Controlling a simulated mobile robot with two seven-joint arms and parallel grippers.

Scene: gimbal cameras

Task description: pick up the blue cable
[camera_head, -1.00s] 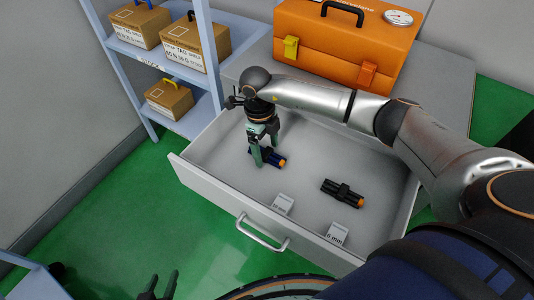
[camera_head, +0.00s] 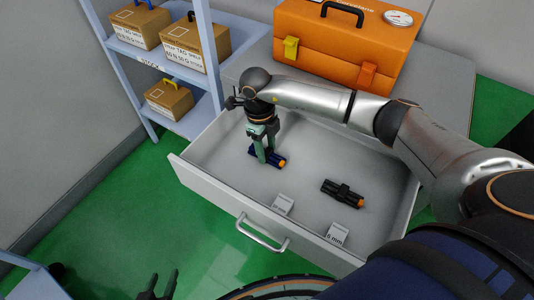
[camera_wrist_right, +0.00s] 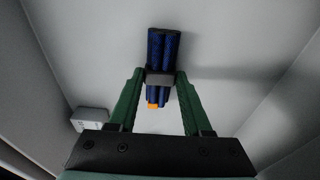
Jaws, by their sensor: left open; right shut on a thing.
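The blue cable (camera_head: 279,161) is a short dark blue bundle with an orange end, low in the left part of the open drawer (camera_head: 225,185). In the right wrist view the blue cable (camera_wrist_right: 163,50) lies between the fingertips, with a dark band around its middle. My right gripper (camera_head: 264,159) points down and is shut on the cable at that band; the fingers (camera_wrist_right: 160,78) touch both sides. I cannot tell whether the cable is clear of the drawer floor. My left gripper (camera_head: 158,284) is open and empty at the bottom edge, outside the drawer.
A black cable (camera_head: 342,193) with an orange end lies to the right in the drawer. Two label tags, one (camera_head: 283,204) and a "6 mm" one (camera_head: 337,234), stand near its front wall. An orange toolbox (camera_head: 345,45) stands behind. A shelf with boxes (camera_head: 195,45) is at left.

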